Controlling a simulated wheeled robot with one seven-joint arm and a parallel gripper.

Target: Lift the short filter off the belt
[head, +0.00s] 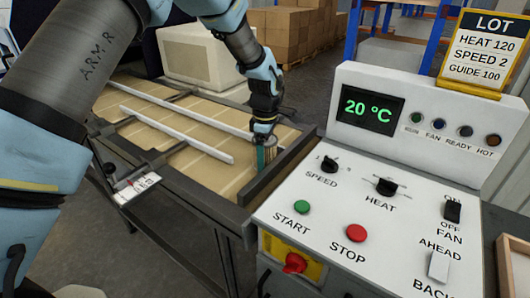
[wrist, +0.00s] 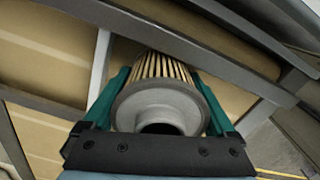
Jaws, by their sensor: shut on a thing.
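The short filter (wrist: 160,105) shows in the wrist view as a pleated tan cartridge with a grey end cap and a round opening facing the camera. My gripper (wrist: 158,88) has its two teal fingers on either side of the filter, shut on it. In the head view my gripper (head: 265,158) points down at the right end of the tan belt (head: 205,170), by the dark end rail. The filter (head: 271,153) is mostly hidden there behind the fingers. I cannot tell whether its lower end touches the belt.
A white control panel (head: 400,200) stands right of the belt, with knobs, buttons and a display reading 20 °C. Pale guide rails (head: 178,135) run along the belt. A dark frame rail (head: 278,165) closes its right end. Cardboard boxes (head: 290,35) stand behind.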

